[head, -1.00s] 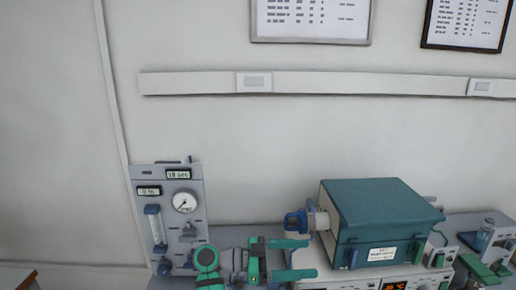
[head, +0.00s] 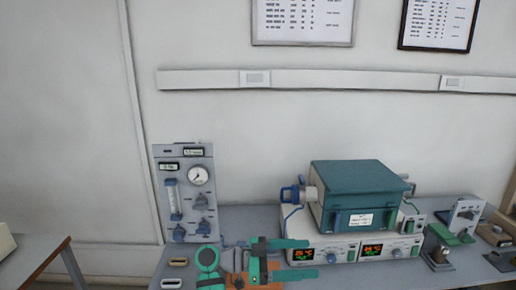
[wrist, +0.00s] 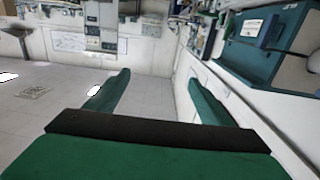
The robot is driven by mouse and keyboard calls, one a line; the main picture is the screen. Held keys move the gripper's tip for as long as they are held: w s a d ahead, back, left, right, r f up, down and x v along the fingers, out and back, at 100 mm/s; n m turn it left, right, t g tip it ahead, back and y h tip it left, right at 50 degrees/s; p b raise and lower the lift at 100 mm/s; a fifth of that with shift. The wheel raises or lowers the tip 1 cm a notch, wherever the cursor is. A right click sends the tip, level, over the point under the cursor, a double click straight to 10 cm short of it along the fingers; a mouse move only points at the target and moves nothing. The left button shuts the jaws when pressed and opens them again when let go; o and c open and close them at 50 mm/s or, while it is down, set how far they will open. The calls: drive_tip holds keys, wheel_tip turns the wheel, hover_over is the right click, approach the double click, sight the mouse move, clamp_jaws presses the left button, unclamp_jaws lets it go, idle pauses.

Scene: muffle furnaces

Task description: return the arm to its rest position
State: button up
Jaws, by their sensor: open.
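My gripper (head: 290,259) is at the bottom middle of the head view, with its two green fingers pointing right and apart. It is open, with nothing between the fingers. In the wrist view the gripper (wrist: 160,95) shows two spread green fingers with only floor and wall beyond them. In the head view it appears in front of the bench, left of the furnace's control base. Most of my arm is out of view below.
A teal muffle furnace (head: 355,185) sits on a control base (head: 340,250) with lit displays. A gas panel (head: 186,200) with a gauge stands left. A clamp-like green stand (head: 438,240) is at right. A separate table (head: 30,258) is at far left, with a gap before the bench.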

wheel_tip(320, 180, down, 22)
drive_tip(key=s+d+n+t+y, duration=0.2)
drive_tip(key=s+n+t+y, duration=0.15)
drive_tip(key=n+t, duration=0.55)
drive_tip(key=s+a+f+n+t+y, duration=0.1)
drive_tip(key=s+a+f+n+y, duration=0.1)
drive_tip(key=s+f+n+y, duration=0.4)
drive_tip(key=s+a+f+n+t+y, duration=0.1)
drive_tip(key=s+a+f, duration=0.3)
drive_tip(key=f, duration=0.5)
drive_tip(key=s+a+n+t+y, duration=0.1)
drive_tip(key=s+a+y, duration=0.2)
drive_tip(key=s, duration=0.5)
drive_tip(key=s+a+n+y, duration=0.2)
drive_tip(key=s+y, duration=0.1)
drive_tip(key=s, duration=0.6)
drive_tip(key=s+a+r+m+t+y, duration=0.1)
drive_tip(key=s+a+r+t, duration=0.2)
drive_tip(key=s+r, duration=1.1)
drive_tip(key=shift+s+r, duration=0.35)
drive_tip(key=shift+s, duration=0.1)
